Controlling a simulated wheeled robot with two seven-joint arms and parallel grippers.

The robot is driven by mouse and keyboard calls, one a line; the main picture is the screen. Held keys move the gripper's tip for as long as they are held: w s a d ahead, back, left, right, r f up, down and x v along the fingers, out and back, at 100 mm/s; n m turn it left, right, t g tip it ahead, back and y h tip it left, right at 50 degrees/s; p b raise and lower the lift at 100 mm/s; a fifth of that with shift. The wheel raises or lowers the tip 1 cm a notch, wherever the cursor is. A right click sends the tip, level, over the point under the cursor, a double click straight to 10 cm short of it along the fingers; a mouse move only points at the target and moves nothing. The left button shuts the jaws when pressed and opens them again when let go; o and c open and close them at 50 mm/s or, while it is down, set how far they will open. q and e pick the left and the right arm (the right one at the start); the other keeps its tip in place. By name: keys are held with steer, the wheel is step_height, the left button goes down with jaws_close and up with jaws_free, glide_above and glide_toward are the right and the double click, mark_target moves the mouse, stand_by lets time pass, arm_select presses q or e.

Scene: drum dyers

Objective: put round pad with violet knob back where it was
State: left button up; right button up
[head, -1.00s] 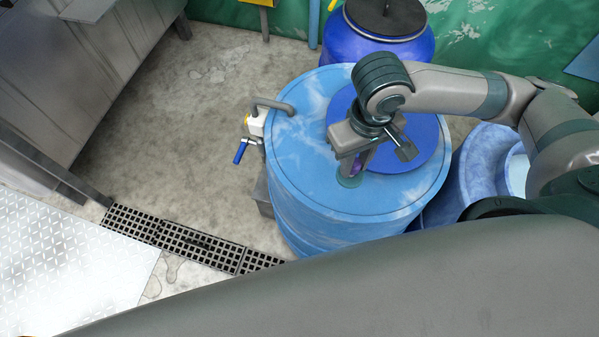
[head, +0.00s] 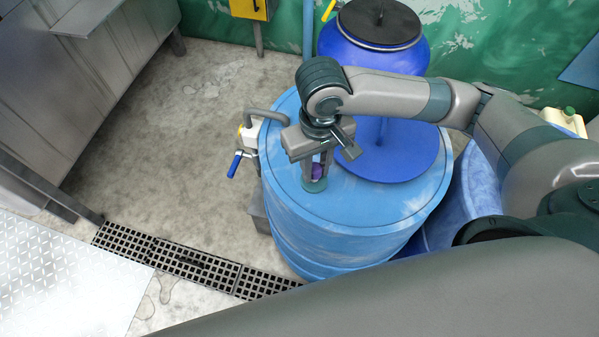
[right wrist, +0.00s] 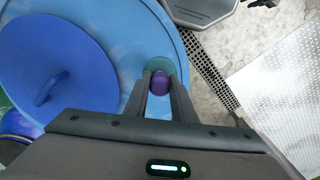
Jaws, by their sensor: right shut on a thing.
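The round pad (head: 314,186) is green, with a violet knob (head: 317,171) on top. My right gripper (head: 318,172) is shut on the violet knob, over the near left part of the blue drum's lid. In the right wrist view the violet knob (right wrist: 160,83) sits between the two fingers, and the green pad (right wrist: 159,65) shows beyond it. I cannot tell whether the pad touches the lid or is slightly above it. My left gripper is not in view.
The blue drum (head: 340,225) has a darker blue round lid piece (head: 395,155) on its top, right of the gripper. A grey pipe handle (head: 268,113) and a blue-levered tap (head: 235,164) are at its left. A dark blue barrel (head: 370,60) stands behind.

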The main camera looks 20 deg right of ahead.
steer(key=w+a+f, duration=0.2)
steer(key=shift+w+a+f, duration=0.2)
steer(key=shift+w+a, duration=0.15)
steer(key=shift+a, duration=0.05)
steer(key=shift+p, duration=0.3)
steer(key=shift+f+p, duration=0.6)
steer(key=shift+f, duration=1.4)
steer(key=o, duration=1)
steer(key=shift+f, duration=0.1)
